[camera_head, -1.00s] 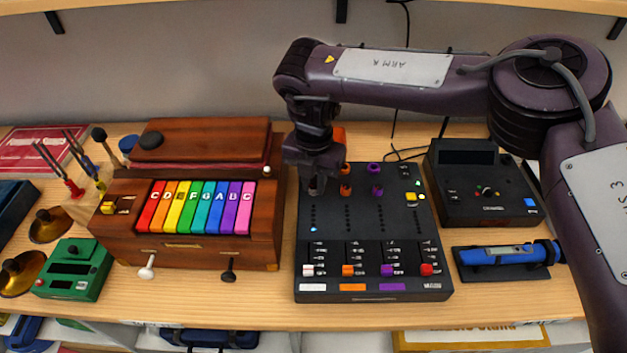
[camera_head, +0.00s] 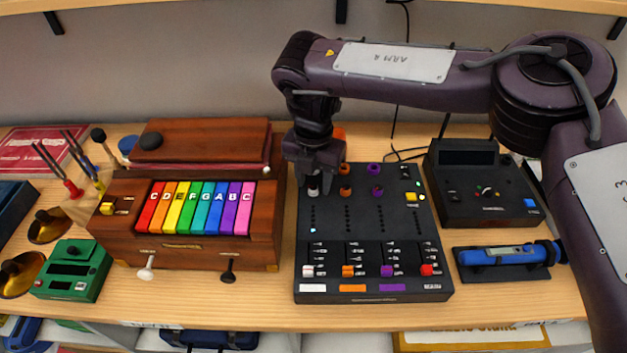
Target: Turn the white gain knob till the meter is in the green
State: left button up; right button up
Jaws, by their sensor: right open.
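The black mixer (camera_head: 375,222) stands on the wooden shelf right of the keyboard box. The white gain knob (camera_head: 313,191) shows at its upper left, between and below the fingers of my right gripper (camera_head: 314,183). That gripper is open and points down; whether a finger touches the knob I cannot tell. Below the knob, the white channel's meter (camera_head: 313,218) is a column of small dark dots with one pale light low in it. I see no green lit in that column. My left gripper is out of view.
Orange (camera_head: 345,190) and purple (camera_head: 376,191) knobs sit close right of the white one. The rainbow keyboard box (camera_head: 190,250) stands close on the left. A black tuner-like device (camera_head: 480,205) and a blue tool (camera_head: 505,255) lie to the right.

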aim_at(313, 186)
notch_tip(313, 186, up, 7)
jog(key=shift+b, duration=0.55)
